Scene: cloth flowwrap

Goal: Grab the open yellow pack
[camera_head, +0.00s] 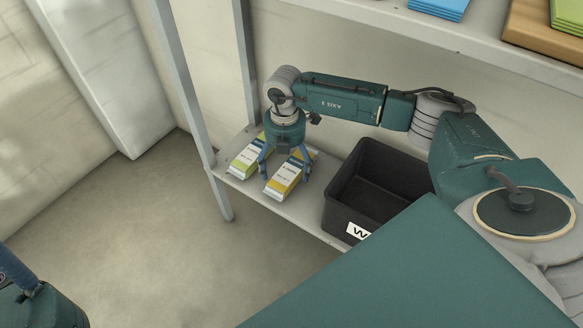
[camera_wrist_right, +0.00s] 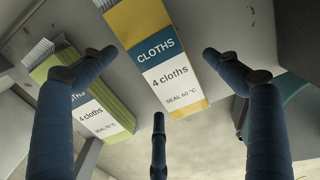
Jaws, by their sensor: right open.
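The yellow pack (camera_head: 286,178) lies on the low shelf; its white and blue label reads "CLOTHS, 4 cloths" in the right wrist view (camera_wrist_right: 163,65). Its far end is cut off in the wrist view, so I cannot tell whether it is open. My right gripper (camera_head: 284,168) points down above the packs. Its blue fingers are spread and empty, one toward the gap between the packs and one toward the yellow pack's right side. In the wrist view the yellow pack shows between the fingers (camera_wrist_right: 158,90). A blue and teal part of my left arm shows at the lower left.
A green pack (camera_head: 246,158) lies close left of the yellow one. A black bin (camera_head: 345,207) with a white label stands to the right on the same shelf. An upper shelf (camera_head: 440,35) holds blue and green items. A grey post (camera_head: 186,78) rises at the left.

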